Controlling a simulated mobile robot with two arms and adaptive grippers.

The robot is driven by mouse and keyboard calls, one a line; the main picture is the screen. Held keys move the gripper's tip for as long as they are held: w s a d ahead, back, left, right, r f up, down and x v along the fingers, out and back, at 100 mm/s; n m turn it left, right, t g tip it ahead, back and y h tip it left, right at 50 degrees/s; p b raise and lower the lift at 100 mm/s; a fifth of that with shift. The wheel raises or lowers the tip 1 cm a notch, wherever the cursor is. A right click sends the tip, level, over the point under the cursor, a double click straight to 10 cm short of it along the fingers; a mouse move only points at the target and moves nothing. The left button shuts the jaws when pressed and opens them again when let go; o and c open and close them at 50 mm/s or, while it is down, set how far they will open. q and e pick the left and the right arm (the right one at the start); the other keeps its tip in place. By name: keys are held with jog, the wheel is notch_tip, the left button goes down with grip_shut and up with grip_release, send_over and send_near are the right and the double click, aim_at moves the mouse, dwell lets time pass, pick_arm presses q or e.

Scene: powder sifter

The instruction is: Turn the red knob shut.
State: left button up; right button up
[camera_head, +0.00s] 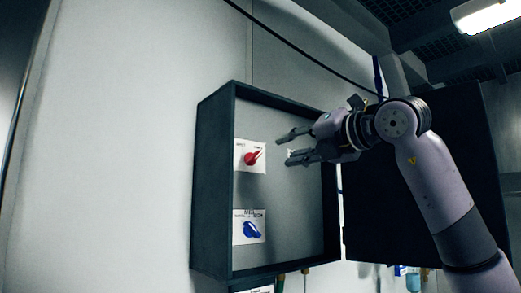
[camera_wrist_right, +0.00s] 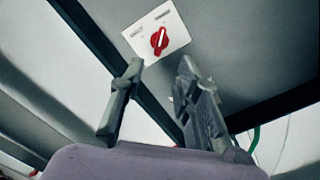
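The red knob (camera_head: 252,158) sits on a white labelled plate (camera_head: 240,166) on the back panel of an open dark wall box (camera_head: 212,185) in the head view. Its pointer tilts toward the upper right. In the right wrist view the red knob (camera_wrist_right: 159,41) shows ahead, beyond the fingertips, with a white line across it. My right gripper (camera_head: 286,147) is open and empty, to the right of the knob and apart from it. In the right wrist view its two fingers (camera_wrist_right: 160,75) stand apart with nothing between them. My left gripper is not in view.
A blue knob (camera_head: 251,229) on a second white plate sits below the red one. The box's dark door (camera_head: 385,225) hangs open at the right, behind my right arm. Pale wall (camera_head: 130,150) lies clear to the left. A cable (camera_head: 300,52) runs above.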

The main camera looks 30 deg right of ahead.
jog(key=p, duration=0.2)
send_near(257, 158)
jog(key=w, duration=0.4)
jog(key=w+p, duration=0.1)
jog(key=w, duration=0.1)
jog(key=w+p, duration=0.1)
jog(key=shift+w+a+r, duration=0.2)
jog(key=shift+w+a, duration=0.15)
jog(key=shift+w, duration=0.05)
jog(key=shift+w+f, duration=0.1)
jog(key=shift+w, duration=0.4)
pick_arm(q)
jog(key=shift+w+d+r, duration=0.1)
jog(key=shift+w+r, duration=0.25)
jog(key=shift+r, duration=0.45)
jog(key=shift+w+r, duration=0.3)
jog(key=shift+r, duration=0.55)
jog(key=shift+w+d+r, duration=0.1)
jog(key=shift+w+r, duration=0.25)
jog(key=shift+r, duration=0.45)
pick_arm(e)
grip_shut()
